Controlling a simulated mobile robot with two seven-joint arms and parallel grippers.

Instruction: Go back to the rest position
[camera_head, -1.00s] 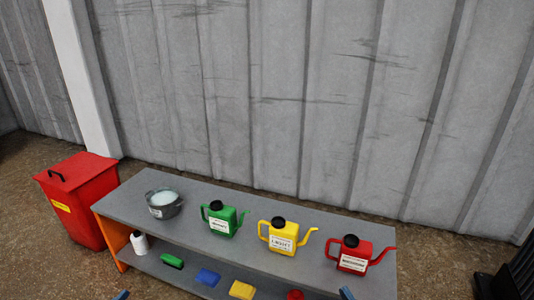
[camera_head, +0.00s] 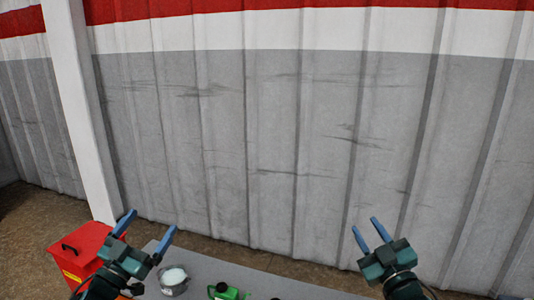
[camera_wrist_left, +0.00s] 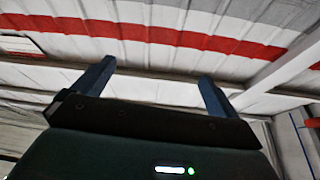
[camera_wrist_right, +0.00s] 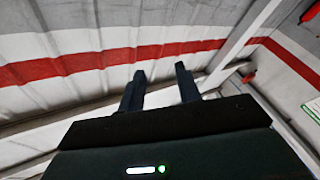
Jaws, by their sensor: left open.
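Both grippers are raised in the lower part of the head view, with blue fingers pointing up. My left gripper (camera_head: 150,227) is at the lower left, in front of the red bin and the table's left end. Its fingers are wide apart and empty, as the left wrist view (camera_wrist_left: 152,78) also shows. My right gripper (camera_head: 367,225) is at the lower right. Its fingers are apart by a narrower gap and empty, also in the right wrist view (camera_wrist_right: 160,75). Neither gripper touches anything that I can see.
A grey table (camera_head: 207,267) runs along the bottom edge, mostly out of frame. A red bin (camera_head: 82,249) is at the left. A corrugated wall (camera_head: 270,140) fills the back.

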